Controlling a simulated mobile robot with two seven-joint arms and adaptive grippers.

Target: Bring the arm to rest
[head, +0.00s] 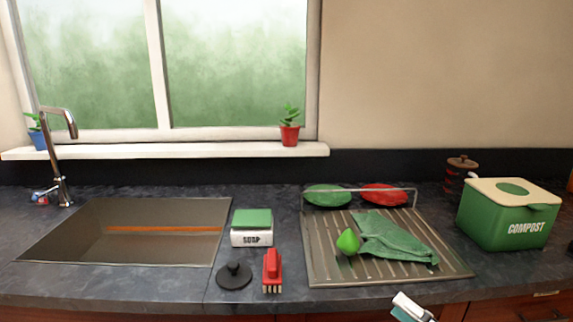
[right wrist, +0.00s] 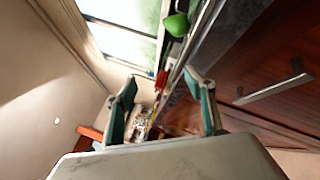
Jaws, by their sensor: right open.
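My right gripper (head: 412,308) shows at the bottom edge of the head view, in front of the counter's front edge, below the drying rack. Only a white and teal part of it is in that picture. In the right wrist view the gripper (right wrist: 165,88) has its two teal-padded fingers spread apart, with nothing held between them. My left gripper is in neither view.
The drying rack (head: 325,262) holds a green cloth (head: 395,240), a green pear-shaped thing (head: 348,242) and plates. A compost bin (head: 508,214) stands right. A soap box (head: 252,228), red brush (head: 272,271) and black plug (head: 234,275) lie beside the sink (head: 75,245). Drawer handles (right wrist: 275,88) are near the gripper.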

